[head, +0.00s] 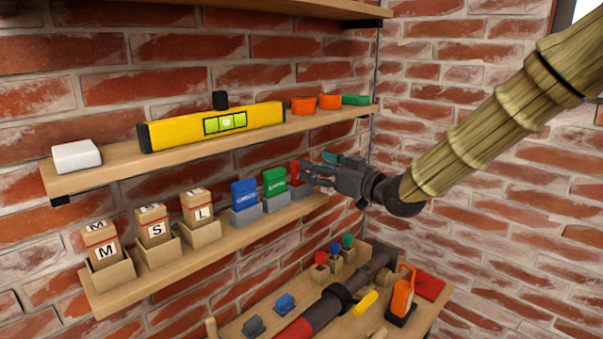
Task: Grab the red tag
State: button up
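A red tag (294,173) stands upright in a grey holder (301,190) at the right end of the middle shelf. It is partly hidden by my gripper (307,172), which reaches in from the right with its dark fingers at the tag's right side. I cannot tell whether the fingers touch the tag, or whether they are open or shut. To the left, a green tag (275,181) and a blue tag (244,192) stand in similar grey holders.
The upper shelf (118,166) overhangs close above the tags, with a yellow level (215,127) on it. Boxes marked M (104,250), S (156,229) and L (202,212) stand further left. The lower shelf holds several tools, a red pad (428,287) and an orange-handled item (402,295).

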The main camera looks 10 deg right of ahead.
jog(key=w, duration=0.1)
jog(key=w+f, duration=0.1)
jog(key=w, duration=0.1)
jog(key=shift+a+f, duration=0.2)
jog(key=shift+f, duration=0.15)
jog(key=p+x, duration=0.1)
jog(key=x, duration=0.1)
jog(key=p+x, duration=0.2)
jog(key=shift+a+r, duration=0.25)
jog(key=shift+s+r, duration=0.2)
jog(key=shift+s, duration=0.1)
jog(key=shift+w+f, duration=0.15)
jog(key=shift+w, duration=0.05)
jog(key=c, duration=0.5)
jog(key=shift+c, duration=1.3)
jog(key=shift+s, duration=0.15)
